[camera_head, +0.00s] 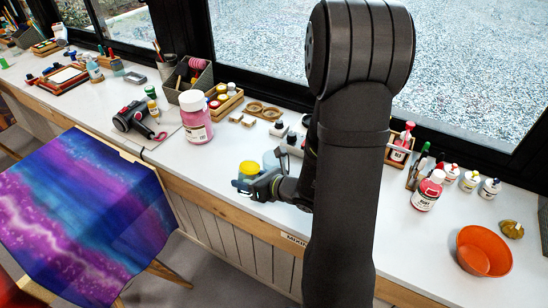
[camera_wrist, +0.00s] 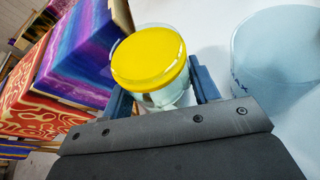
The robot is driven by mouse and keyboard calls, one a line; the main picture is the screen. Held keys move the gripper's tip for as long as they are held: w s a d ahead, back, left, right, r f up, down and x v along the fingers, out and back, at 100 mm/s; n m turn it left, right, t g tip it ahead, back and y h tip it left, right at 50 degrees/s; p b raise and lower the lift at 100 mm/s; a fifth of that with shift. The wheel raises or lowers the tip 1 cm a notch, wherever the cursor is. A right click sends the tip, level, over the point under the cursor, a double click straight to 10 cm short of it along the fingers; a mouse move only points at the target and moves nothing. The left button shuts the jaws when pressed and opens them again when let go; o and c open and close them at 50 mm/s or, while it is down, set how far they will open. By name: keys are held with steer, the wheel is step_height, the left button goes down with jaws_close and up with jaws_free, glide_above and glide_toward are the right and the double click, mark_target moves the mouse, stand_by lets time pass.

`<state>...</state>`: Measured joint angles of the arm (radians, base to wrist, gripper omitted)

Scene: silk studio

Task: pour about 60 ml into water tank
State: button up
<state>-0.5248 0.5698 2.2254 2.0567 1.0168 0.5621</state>
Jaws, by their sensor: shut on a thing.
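My gripper (camera_head: 250,186) is shut on a clear jar with a yellow top (camera_head: 249,170), near the front edge of the white counter. In the wrist view, the jar (camera_wrist: 150,62) sits between the two blue fingers of my gripper (camera_wrist: 163,90), slightly tilted in the picture. I cannot tell whether the yellow is a lid or contents. A pale, translucent round container (camera_wrist: 278,55), likely the water tank, stands to the right of the jar, apart from it. In the head view this container (camera_head: 270,160) shows just behind the jar, partly hidden by my arm.
A pink paint bottle (camera_head: 195,116) and a black-and-red tool (camera_head: 132,117) stand to the left. A red bottle (camera_head: 427,190) and an orange bowl (camera_head: 484,250) are at right. Wooden trays line the window side. Dyed silk (camera_head: 80,215) hangs in front of the counter.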

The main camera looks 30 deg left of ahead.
mark_target(253, 161)
steer(key=shift+w+d+r+m, duration=0.1)
steer(key=shift+w+r+m, duration=0.15)
steer(key=shift+r, duration=0.2)
steer(key=shift+w+r+m, duration=0.15)
steer(key=shift+w+r, duration=0.05)
steer(key=shift+r, duration=0.2)
steer(key=r, duration=0.2)
steer(key=r+m+g, duration=0.1)
steer(key=shift+w+d+r+y, duration=0.1)
steer(key=shift+w+r+y, duration=0.1)
steer(key=shift+w+y, duration=0.15)
steer(key=shift+w+d+r+m, duration=0.1)
steer(key=shift+w+r+m, duration=0.1)
steer(key=shift+r+m, duration=0.1)
steer(key=shift+w+d+r+m+g+y, duration=0.1)
steer(key=shift+w+r+m+g+y, duration=0.2)
steer(key=shift+w+m+g, duration=0.25)
steer(key=shift+r+m, duration=0.25)
steer(key=shift+m, duration=0.2)
steer(key=shift+s+f+m+g+y, duration=0.1)
steer(key=shift+f+m+g+y, duration=0.15)
steer(key=shift+m+g+y, duration=0.4)
steer(key=shift+r+m, duration=0.5)
steer(key=shift+m, duration=0.45)
steer(key=shift+w+d+r, duration=0.1)
steer(key=shift+w+d, duration=0.05)
steer(key=shift+w, duration=0.1)
